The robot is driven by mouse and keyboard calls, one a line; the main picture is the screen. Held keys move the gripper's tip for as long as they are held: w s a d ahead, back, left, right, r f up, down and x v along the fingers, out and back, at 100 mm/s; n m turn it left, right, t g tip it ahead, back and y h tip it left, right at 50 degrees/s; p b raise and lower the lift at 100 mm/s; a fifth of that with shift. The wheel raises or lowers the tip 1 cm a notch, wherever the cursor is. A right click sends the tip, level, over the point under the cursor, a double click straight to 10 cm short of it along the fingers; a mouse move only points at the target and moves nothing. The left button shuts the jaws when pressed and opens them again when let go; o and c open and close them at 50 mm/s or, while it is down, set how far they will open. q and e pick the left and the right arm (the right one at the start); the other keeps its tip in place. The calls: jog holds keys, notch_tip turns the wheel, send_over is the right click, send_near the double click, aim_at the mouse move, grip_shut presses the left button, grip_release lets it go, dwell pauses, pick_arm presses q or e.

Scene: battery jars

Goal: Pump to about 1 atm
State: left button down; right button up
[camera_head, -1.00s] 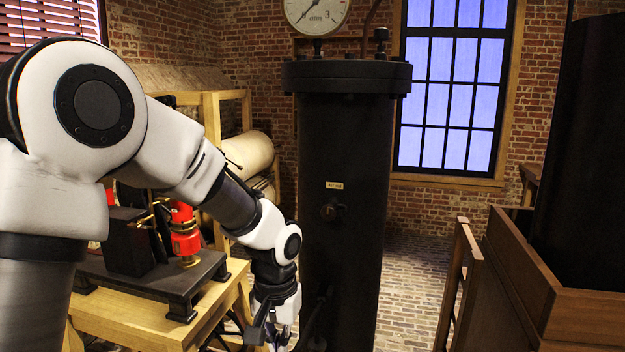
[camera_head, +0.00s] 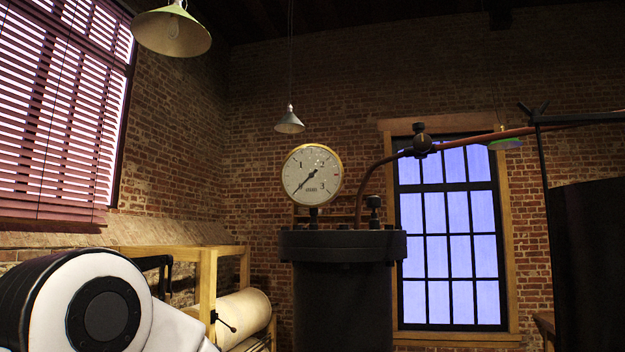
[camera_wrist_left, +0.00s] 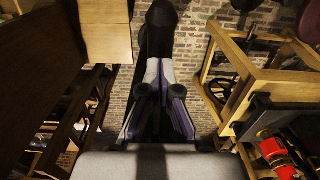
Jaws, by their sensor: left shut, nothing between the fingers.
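A round white gauge (camera_head: 311,174) with a brass rim stands on top of a tall black cylinder (camera_head: 343,290) in the head view. Its dial reads 1, 2 and 3 with "atm" below, and the dark needle points to the lower left, below the 1. My left gripper (camera_wrist_left: 160,72) shows in the left wrist view, shut and empty, with a dark upright shape beyond its tips. I cannot tell whether it touches that shape. In the head view only part of my left arm shows, at the bottom left. My right gripper is not in view.
A copper pipe (camera_head: 465,140) with a dark valve (camera_head: 421,143) runs right from the cylinder top. A dark tank (camera_head: 590,255) stands at the right. The wrist view shows a wooden stand (camera_wrist_left: 285,82), a red device (camera_wrist_left: 277,157) and a wooden box (camera_wrist_left: 105,30).

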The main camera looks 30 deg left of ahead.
pick_arm(q)
jog(key=shift+s, duration=0.1)
jog(key=shift+w, duration=0.2)
jog(key=shift+f, duration=0.2)
notch_tip(320, 180, down, 15)
jog(key=b, duration=0.9)
notch_tip(320, 180, up, 15)
jog(key=p, duration=1.3)
jog(key=shift+r, duration=0.2)
jog(key=shift+s, duration=0.15)
